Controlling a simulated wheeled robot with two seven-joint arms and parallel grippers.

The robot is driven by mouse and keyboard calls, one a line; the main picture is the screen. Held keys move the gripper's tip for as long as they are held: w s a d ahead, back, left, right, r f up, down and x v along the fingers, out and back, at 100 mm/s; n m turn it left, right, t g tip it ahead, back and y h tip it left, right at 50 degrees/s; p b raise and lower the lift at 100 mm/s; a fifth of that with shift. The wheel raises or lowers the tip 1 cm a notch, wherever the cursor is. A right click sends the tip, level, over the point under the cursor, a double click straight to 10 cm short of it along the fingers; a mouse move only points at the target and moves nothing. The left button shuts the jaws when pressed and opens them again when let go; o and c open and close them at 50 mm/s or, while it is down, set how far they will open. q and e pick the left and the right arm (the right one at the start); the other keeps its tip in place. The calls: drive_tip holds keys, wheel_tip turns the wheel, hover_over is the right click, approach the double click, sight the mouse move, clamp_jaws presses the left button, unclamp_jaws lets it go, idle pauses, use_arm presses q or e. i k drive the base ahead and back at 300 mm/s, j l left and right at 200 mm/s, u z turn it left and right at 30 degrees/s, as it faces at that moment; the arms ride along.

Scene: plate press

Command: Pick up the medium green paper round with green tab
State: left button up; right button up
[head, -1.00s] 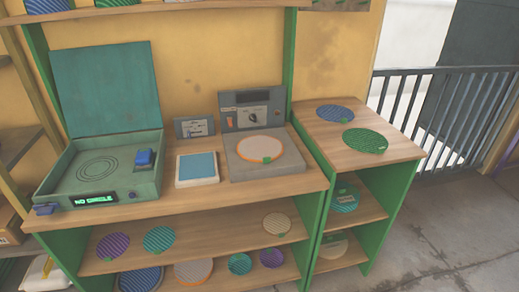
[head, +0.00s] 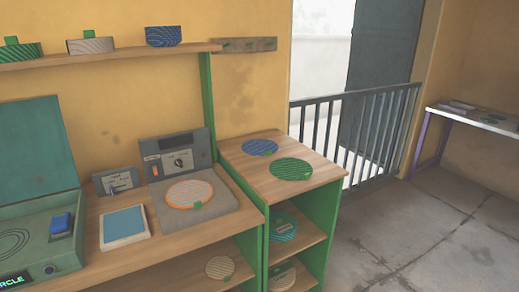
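A green striped round (head: 291,169) lies flat on the wooden top of the right-hand cabinet, near its front; a small tab on its near edge looks green. A blue striped round (head: 260,147) lies behind it to the left, apart from it. A teal round (head: 284,230) sits on the cabinet shelf below, partly shaded. I cannot tell for sure which green round is the medium one. Neither of my grippers is in view.
A grey press device (head: 178,170) holds an orange-rimmed round (head: 190,193). A blue pad (head: 124,222) and a teal lidded machine (head: 40,243) stand left of it. A railing (head: 352,130) stands behind the cabinet. Open floor (head: 410,245) lies to the right, with a distant table (head: 480,120).

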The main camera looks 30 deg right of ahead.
sight(287, 169)
drive_tip(key=i+l+z, duration=0.15)
drive_tip(key=z, duration=0.2)
drive_tip(key=i+l+z, duration=0.2)
drive_tip(key=z, duration=0.15)
drive_tip(key=i+l+z, duration=0.1)
drive_tip(key=z, duration=0.25)
drive_tip(key=i+j, duration=0.05)
drive_tip(key=i, duration=0.05)
